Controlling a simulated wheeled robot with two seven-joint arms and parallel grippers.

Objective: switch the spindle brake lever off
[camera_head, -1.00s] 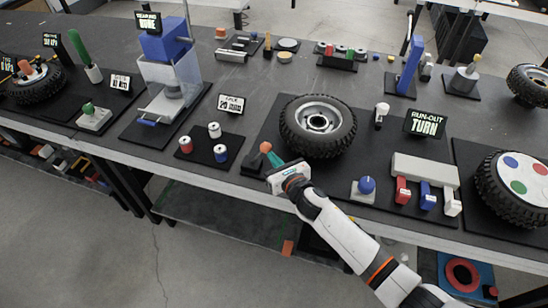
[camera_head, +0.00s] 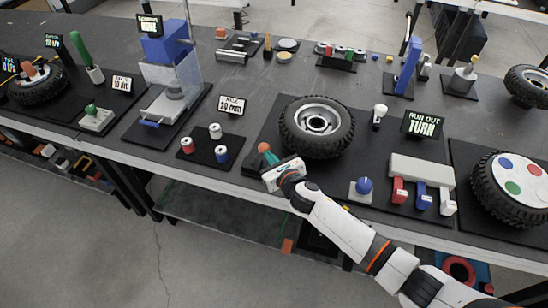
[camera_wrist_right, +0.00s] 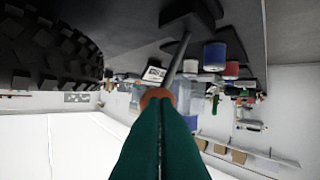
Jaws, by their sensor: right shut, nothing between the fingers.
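The spindle brake lever has an orange knob (camera_head: 263,147) and stands at the left front of the dark mat, beside the wheel (camera_head: 317,122). The right wrist view shows its knob (camera_wrist_right: 156,95), its thin grey rod (camera_wrist_right: 180,57) and its dark base (camera_wrist_right: 190,17). My right gripper (camera_head: 269,155) has green fingers, shut together with nothing between them. Their tips are right at the knob, touching or nearly so, and partly cover it in the right wrist view. My left gripper is out of view.
A small mat with several spools (camera_head: 221,153) lies left of the lever. The tyre sits close on the right. A blue knob (camera_head: 364,185) and a box with coloured levers (camera_head: 422,170) stand further right. The table's front edge runs just below my gripper.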

